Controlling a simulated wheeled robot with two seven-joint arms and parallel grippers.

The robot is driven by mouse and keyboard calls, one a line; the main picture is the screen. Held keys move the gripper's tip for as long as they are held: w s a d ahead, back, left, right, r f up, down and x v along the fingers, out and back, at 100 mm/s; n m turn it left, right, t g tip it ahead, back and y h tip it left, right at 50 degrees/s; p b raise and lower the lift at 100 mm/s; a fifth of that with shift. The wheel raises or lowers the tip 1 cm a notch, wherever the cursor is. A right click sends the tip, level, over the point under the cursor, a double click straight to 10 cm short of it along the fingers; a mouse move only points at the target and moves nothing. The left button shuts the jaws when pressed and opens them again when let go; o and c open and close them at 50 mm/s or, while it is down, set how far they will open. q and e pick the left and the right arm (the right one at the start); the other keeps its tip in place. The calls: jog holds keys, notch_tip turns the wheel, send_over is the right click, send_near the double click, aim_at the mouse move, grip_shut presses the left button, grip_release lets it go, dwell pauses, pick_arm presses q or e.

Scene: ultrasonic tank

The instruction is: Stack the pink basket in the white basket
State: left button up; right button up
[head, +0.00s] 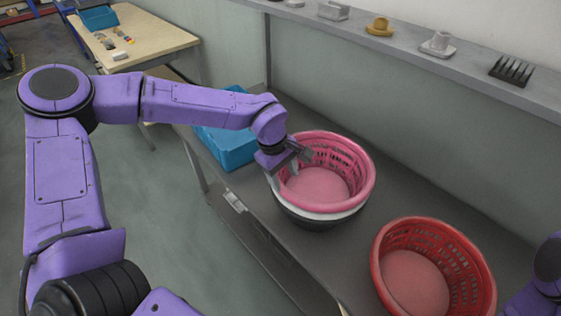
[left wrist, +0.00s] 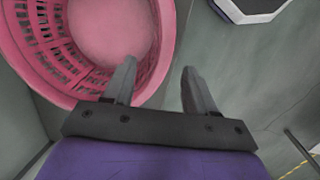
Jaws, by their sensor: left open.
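The pink basket (head: 362,158) sits upright inside the white basket (head: 322,215); only a pale band of the white one shows below the pink rim, with a dark part beneath. My left gripper (head: 305,152) is open at the left side of the pink basket's rim. In the left wrist view my left gripper (left wrist: 158,82) has its jaws apart, one finger over the edge of the pink basket (left wrist: 60,60) and the other outside it. I cannot tell whether they touch the rim. My right gripper is not in view.
A red basket (head: 385,262) stands at the right on the grey bench (head: 385,205). A blue bin (head: 230,150) is behind my left arm. A shelf (head: 455,70) with small parts runs along the back. A wooden table (head: 150,38) stands at the far left.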

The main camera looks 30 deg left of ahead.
pick_arm(q)
jog(key=w+v, duration=0.1)
jog(key=v, duration=0.8)
jog(key=s+a+f+m+y, duration=0.1)
jog(key=s+a+f+y, duration=0.15)
jog(key=f, duration=0.55)
jog(key=s+a+f+t+y, duration=0.1)
jog(key=s+a+f+y, duration=0.2)
jog(key=f, duration=0.5)
jog(key=s+a+f+m+y, duration=0.1)
jog(key=s+f+y, duration=0.3)
jog(key=f, duration=0.5)
jog(key=s+f+m+h, duration=0.2)
jog(key=s+f, duration=0.2)
jog(key=s, duration=0.5)
jog(key=s+f+m+t+h, duration=0.1)
jog(key=s+f+m+h, duration=0.1)
jog(key=s+f, duration=0.3)
jog(key=s+m, duration=0.1)
jog(key=s, duration=0.2)
jog(key=shift+s+b, duration=0.4)
notch_tip(320, 180, down, 7)
jog(key=b, duration=0.7)
